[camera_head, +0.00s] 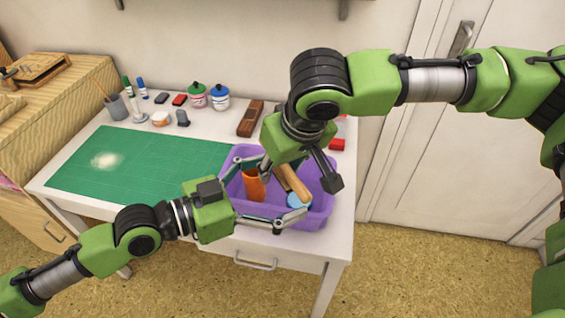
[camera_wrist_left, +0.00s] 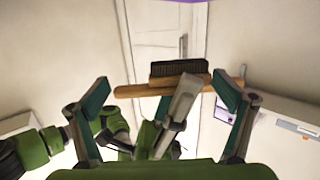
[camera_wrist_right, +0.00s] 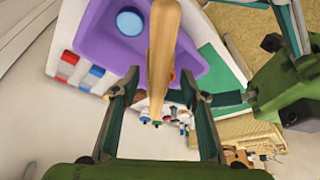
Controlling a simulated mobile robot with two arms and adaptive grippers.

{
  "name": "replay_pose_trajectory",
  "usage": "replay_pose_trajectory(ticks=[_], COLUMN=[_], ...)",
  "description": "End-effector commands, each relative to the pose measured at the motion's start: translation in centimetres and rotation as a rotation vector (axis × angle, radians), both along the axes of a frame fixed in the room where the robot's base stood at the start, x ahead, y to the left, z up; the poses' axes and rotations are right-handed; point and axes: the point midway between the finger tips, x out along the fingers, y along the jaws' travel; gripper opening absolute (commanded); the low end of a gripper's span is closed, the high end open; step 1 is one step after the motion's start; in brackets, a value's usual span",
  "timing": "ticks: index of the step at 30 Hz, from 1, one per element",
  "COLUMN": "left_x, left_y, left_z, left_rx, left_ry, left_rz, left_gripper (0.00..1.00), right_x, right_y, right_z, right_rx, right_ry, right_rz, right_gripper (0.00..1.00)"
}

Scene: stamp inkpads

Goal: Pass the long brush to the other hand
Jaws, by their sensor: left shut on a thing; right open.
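The long brush has a wooden handle (camera_head: 294,184). In the left wrist view its dark bristles (camera_wrist_left: 180,68) face up and the wooden body (camera_wrist_left: 143,91) lies crosswise. My left gripper (camera_head: 285,192) is shut on the brush over the purple tub; its fingers also show in the left wrist view (camera_wrist_left: 165,88). My right gripper (camera_head: 280,163) points down from above, close to the brush. In the right wrist view it (camera_wrist_right: 160,85) is open, with the wooden handle (camera_wrist_right: 163,55) between its fingers. Contact with the right fingers cannot be made out.
The purple tub (camera_head: 325,212) below holds an orange cup (camera_head: 254,186) and a round blue thing (camera_head: 299,201). A green mat (camera_head: 140,160) covers the table's left part. Ink bottles (camera_head: 219,98), markers and a wooden block (camera_head: 250,118) stand along the back.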

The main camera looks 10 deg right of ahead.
Motion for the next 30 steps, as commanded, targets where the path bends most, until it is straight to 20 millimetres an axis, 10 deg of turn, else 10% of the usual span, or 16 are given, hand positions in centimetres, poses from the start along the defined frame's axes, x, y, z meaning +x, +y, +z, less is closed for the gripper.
replay_pose_trajectory(ticks=[3, 8, 10, 11, 12, 30], left_x=[0.0, 0.0, 0.0, 0.0, 0.0, -1.1], left_y=[0.0, 0.0, 0.0, 0.0, 0.0, 2.8], left_z=[0.0, 0.0, 0.0, 0.0, 0.0, 0.5], left_rx=[-0.001, -0.001, -0.001, -0.001, -0.001, 0.002], left_ry=[0.000, 0.000, 0.000, -0.001, 0.000, -0.002], left_rz=[0.000, 0.000, 0.000, 0.000, 0.000, -0.002], left_gripper=[0.73, 0.73, 0.73, 0.98, 1.00, 1.00], right_x=[0.0, 0.0, -0.1, -0.1, -0.1, 0.0], right_y=[0.0, 0.0, 0.1, 0.1, 0.1, 0.0], right_z=[0.0, 0.0, 0.1, 0.1, 0.1, 0.1], right_rx=[0.000, 0.001, 0.001, 0.003, 0.003, 0.001], right_ry=[0.000, 0.000, 0.001, 0.000, 0.000, -0.001], right_rz=[0.000, 0.000, 0.002, 0.002, 0.002, 0.000], right_gripper=[0.38, 0.00, 0.00, 0.00, 0.00, 0.00])
